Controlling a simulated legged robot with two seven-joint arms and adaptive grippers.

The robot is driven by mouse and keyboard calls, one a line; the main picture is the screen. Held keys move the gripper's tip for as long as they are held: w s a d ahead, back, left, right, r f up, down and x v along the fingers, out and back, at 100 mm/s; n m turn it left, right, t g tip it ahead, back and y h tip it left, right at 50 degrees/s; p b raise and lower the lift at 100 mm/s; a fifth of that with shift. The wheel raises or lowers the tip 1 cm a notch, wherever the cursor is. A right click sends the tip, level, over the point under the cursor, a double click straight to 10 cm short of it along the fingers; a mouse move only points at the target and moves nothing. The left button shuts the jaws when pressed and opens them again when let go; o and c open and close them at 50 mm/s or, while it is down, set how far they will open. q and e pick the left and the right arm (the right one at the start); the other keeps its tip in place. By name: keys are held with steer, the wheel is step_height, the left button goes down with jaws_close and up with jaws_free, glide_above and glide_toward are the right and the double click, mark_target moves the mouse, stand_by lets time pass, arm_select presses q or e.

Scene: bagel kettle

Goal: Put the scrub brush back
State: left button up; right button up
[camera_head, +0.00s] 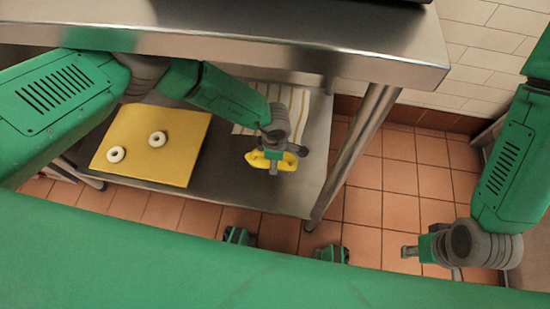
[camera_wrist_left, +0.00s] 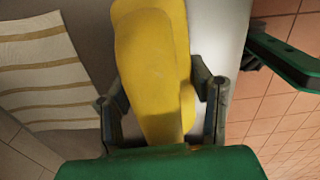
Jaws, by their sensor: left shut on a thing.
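The yellow scrub brush (camera_head: 257,160) is held by my left gripper (camera_head: 274,167) over the right part of the steel lower shelf (camera_head: 240,194). In the left wrist view the brush (camera_wrist_left: 152,62) fills the middle, lying between the two fingers of the left gripper (camera_wrist_left: 163,97). The brush's bristles cannot be made out. I cannot tell from the head view whether the brush touches the shelf. My right gripper (camera_head: 420,251) hangs over the tiled floor at the right, away from the brush. Its finger opening is unclear.
A yellow board (camera_head: 185,125) with two bagels (camera_head: 157,139) lies on the left of the shelf. A striped towel (camera_head: 297,98) lies behind the left gripper. The steel tabletop (camera_head: 300,45) overhangs the shelf, and a table leg (camera_head: 352,150) stands to the right.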

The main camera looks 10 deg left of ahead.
arm_select(q)
step_height(320, 180, down, 6)
steer(key=b, duration=0.4)
steer(key=shift+f, duration=0.15)
steer(key=shift+f, duration=0.45)
steer(key=o, duration=1.7)
steer(key=shift+c, duration=0.2)
